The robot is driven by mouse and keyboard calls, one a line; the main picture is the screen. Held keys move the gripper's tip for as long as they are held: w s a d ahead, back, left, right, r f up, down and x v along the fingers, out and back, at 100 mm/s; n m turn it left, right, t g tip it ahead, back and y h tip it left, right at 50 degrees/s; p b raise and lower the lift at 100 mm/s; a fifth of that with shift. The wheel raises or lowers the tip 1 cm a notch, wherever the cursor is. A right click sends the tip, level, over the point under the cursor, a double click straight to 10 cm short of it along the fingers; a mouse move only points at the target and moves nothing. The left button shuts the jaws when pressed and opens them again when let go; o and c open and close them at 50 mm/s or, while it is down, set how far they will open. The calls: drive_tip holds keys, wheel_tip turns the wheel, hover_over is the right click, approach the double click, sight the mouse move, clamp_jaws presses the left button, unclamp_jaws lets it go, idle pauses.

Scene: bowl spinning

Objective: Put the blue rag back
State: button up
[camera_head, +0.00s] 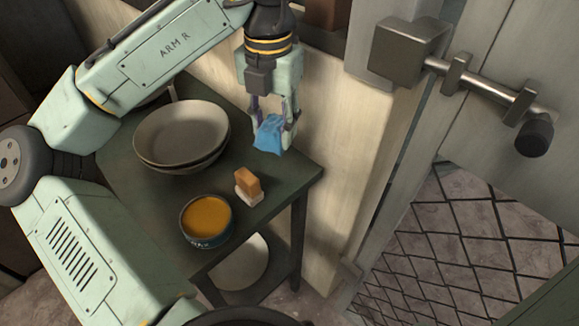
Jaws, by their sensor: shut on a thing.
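The blue rag (268,135) is a small crumpled cloth near the back right part of the dark table (292,179). My gripper (272,120) points down and is shut on the blue rag. The rag hangs between and below the fingers. I cannot tell whether its lower edge touches the tabletop. One fingertip shows to the right of the rag.
Stacked pale bowls (182,135) stand left of the rag. An orange-brown block on a white base (248,185) and an orange-filled tin (206,219) stand in front. A wall (325,165) is close on the right, with a bolted door (490,95) beyond.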

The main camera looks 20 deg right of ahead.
sight(277, 175)
drive_tip(key=shift+d+f, duration=0.1)
drive_tip(key=shift+f, duration=0.1)
wheel_tip(277, 175, down, 10)
drive_tip(key=shift+r, duration=0.2)
drive_tip(key=shift+f, duration=0.15)
drive_tip(key=o, duration=1)
wheel_tip(277, 175, up, 12)
drive_tip(key=shift+r, duration=0.2)
